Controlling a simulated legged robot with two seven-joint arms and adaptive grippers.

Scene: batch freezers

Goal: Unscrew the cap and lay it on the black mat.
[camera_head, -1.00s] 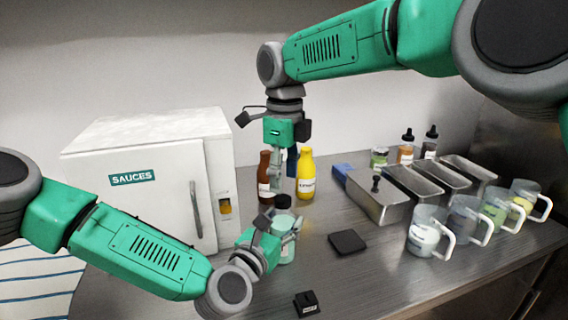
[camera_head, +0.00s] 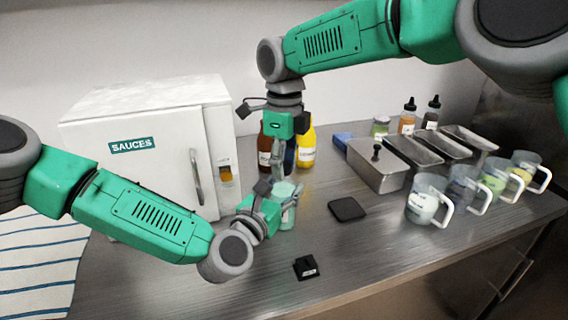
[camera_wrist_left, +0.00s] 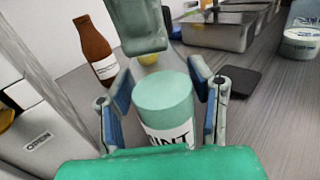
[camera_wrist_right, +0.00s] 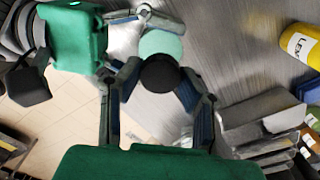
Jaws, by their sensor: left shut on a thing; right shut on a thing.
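The pale green mint bottle (camera_head: 288,214) stands upright on the metal counter, its flat green top bare in the left wrist view (camera_wrist_left: 165,90). My left gripper (camera_head: 274,210) is shut around its sides; the fingers flank the bottle in the left wrist view (camera_wrist_left: 160,105). My right gripper (camera_head: 278,172) points down above the bottle. In the right wrist view the round black cap (camera_wrist_right: 160,73) sits between its fingers (camera_wrist_right: 155,85), apart from the bottle. The cap is hard to make out in the head view. The black mat (camera_head: 347,209) lies bare to the right of the bottle.
A small black labelled block (camera_head: 306,268) lies in front. Behind are a brown bottle (camera_head: 265,152) and a yellow bottle (camera_head: 307,150). Metal pans (camera_head: 378,168) and several mugs (camera_head: 427,200) stand right. The white SAUCES cabinet (camera_head: 150,165) is left. Counter around the mat is clear.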

